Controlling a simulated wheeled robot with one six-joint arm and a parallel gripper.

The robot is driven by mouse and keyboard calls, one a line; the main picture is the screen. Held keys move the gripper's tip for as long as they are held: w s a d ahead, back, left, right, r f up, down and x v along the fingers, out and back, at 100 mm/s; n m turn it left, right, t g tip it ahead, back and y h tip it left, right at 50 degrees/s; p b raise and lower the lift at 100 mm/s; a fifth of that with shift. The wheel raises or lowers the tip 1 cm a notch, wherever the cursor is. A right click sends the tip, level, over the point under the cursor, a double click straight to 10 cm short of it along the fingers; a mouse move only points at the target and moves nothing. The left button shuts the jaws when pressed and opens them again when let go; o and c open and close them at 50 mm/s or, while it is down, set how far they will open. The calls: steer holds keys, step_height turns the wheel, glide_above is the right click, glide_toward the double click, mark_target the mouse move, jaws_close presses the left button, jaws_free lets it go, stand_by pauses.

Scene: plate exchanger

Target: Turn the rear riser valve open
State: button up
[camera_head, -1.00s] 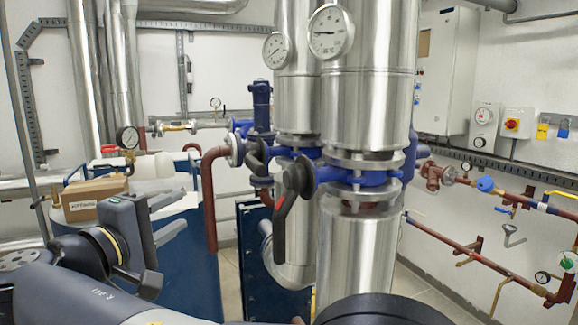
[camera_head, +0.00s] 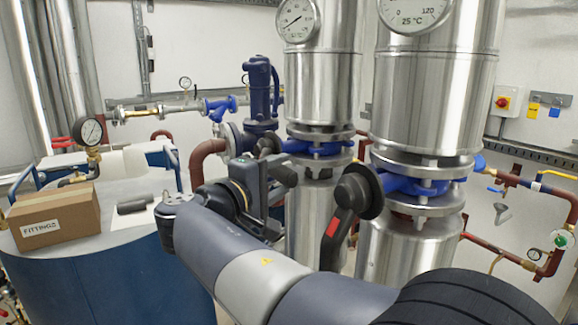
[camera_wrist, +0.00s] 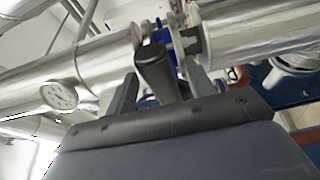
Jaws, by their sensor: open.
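The rear riser is the silver pipe behind and left of the front one, with a blue valve (camera_head: 310,147) between its flanges. My gripper (camera_head: 280,172) is raised in front of that valve and hides most of its lever in the head view. In the wrist view my gripper (camera_wrist: 160,86) is open, with one finger on each side of a dark lever handle (camera_wrist: 154,66). I cannot tell whether the fingers touch it. The blue valve body (camera_wrist: 161,38) shows behind the handle.
The front riser's blue valve (camera_head: 410,186), with a black lever (camera_head: 347,207) marked red and hanging down, stands close right of my gripper. A blue pump (camera_head: 262,95) is behind. A cardboard box (camera_head: 54,215) sits on a tank at left.

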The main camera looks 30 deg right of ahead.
steer(key=shift+p+x, duration=0.35)
steer(key=shift+x, duration=1.35)
steer(key=shift+c, duration=0.2)
jaws_close()
